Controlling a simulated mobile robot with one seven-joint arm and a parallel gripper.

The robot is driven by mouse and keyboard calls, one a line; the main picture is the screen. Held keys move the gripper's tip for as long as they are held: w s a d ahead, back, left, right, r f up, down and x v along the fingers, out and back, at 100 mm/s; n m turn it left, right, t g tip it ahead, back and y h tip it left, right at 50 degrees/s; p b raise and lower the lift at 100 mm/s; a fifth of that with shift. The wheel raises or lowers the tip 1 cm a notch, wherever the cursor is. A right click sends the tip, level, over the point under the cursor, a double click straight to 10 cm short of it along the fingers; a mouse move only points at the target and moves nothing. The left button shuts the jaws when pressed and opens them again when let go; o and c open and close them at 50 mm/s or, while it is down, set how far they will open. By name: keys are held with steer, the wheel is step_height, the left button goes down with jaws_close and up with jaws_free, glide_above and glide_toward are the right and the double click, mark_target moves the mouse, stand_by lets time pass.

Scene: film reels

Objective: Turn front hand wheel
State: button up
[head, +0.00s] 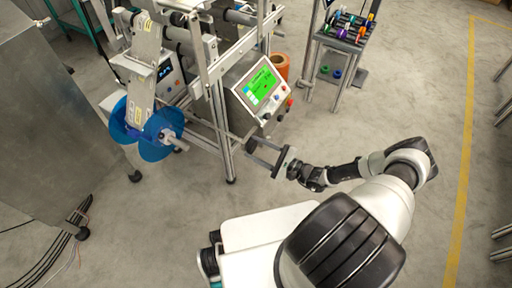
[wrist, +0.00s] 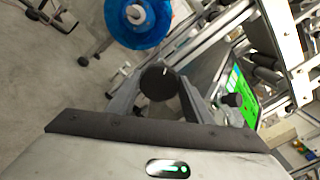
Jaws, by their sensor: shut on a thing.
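My gripper (head: 254,150) reaches left toward the front frame of the machine, just below the control panel in the head view. In the wrist view my gripper (wrist: 160,84) has its two fingers on either side of a dark round hand wheel (wrist: 158,80), shut on it. The wheel has a small pale mark on its upper edge. I cannot make out the wheel clearly in the head view. The exact contact of the fingertips is hard to see.
A control panel (head: 262,84) with a green screen stands above my gripper. A blue reel (head: 161,134) hangs on the machine at left. A metal cabinet (head: 50,95) fills the left. A small table (head: 343,36) holds coloured items at the back right.

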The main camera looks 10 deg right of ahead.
steer(key=shift+n, duration=0.8)
steer(key=o, duration=1)
steer(key=shift+o, duration=0.2)
